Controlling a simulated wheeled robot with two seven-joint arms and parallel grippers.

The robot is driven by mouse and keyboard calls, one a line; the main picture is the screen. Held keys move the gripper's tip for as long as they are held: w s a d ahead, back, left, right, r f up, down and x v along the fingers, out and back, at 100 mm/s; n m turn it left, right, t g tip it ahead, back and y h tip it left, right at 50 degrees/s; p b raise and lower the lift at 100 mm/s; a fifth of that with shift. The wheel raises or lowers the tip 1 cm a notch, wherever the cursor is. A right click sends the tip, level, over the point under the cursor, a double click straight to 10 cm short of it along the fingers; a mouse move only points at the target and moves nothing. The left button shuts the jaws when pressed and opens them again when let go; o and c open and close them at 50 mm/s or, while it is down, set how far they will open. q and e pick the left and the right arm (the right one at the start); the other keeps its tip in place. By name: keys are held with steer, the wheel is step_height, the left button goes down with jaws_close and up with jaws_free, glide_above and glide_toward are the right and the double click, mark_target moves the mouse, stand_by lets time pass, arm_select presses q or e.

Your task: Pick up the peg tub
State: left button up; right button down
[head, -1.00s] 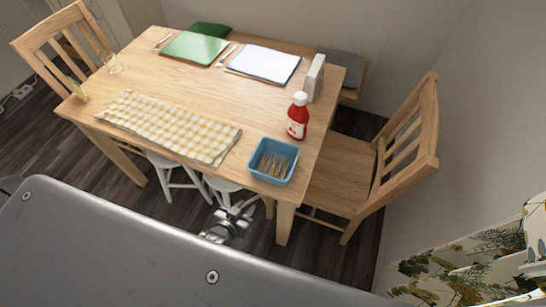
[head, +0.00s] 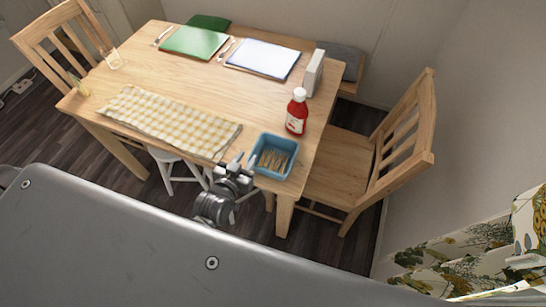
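The peg tub is a blue open tub (head: 266,174) with several wooden pegs (head: 272,160) in it. It stands upright on the near right corner of the wooden table. My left gripper (head: 243,162) is at the table's near edge, just left of the tub. Its fingers look spread apart and hold nothing that I can see; one fingertip is close to the tub's left wall, and I cannot tell whether they touch. My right gripper is not in view.
A red bottle (head: 297,114) stands behind the tub. A checked cloth (head: 170,122) lies left of the gripper. A napkin holder (head: 313,73), a white placemat (head: 263,59) and a green placemat (head: 194,43) are farther back. A wooden chair (head: 375,165) stands at the right.

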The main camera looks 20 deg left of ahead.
mark_target(255, 148)
arm_select(q)
steer(key=shift+p+x, duration=0.7)
steer(key=shift+x, duration=1.95)
steer(key=shift+s+d, duration=0.1)
steer(key=shift+d, duration=0.05)
jaws_close()
